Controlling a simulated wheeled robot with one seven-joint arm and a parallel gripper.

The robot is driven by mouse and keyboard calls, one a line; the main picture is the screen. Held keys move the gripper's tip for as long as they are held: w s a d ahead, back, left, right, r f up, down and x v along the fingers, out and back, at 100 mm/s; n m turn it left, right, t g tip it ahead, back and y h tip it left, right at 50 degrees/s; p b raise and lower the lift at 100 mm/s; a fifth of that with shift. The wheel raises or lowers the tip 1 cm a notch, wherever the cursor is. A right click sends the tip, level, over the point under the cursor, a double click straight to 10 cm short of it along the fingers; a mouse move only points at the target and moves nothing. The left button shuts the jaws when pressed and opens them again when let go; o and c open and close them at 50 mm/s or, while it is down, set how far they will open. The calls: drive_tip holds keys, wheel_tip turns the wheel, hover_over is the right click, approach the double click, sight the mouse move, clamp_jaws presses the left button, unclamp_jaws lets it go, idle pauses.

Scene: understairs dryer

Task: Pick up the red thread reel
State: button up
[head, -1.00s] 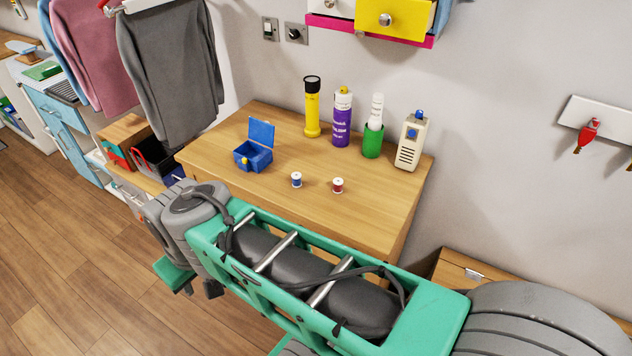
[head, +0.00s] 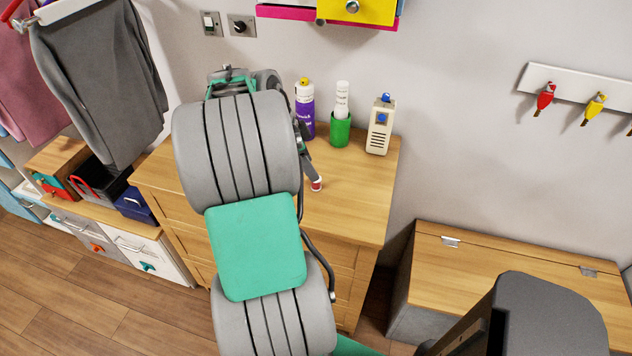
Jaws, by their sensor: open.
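The red thread reel (head: 316,184) stands on the wooden dresser top, just right of my arm in the head view. It is small, with a white top rim and a red body. My gripper (head: 307,165) is mostly hidden behind my arm; a dark part of it shows just above and left of the reel. It is open, and I cannot tell whether it touches the reel. My arm hides the left part of the dresser top.
Behind the reel on the dresser (head: 355,205) stand a purple spray can (head: 305,112), a green cup with a white tube (head: 340,130) and a beige device (head: 380,128). A wooden-topped chest (head: 520,280) is at right. The dresser top's right side is clear.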

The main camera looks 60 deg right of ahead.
sight(316, 183)
drive_tip(key=x, duration=0.6)
drive_tip(key=shift+f+p, duration=0.4)
drive_tip(key=shift+f, duration=0.05)
clamp_jaws()
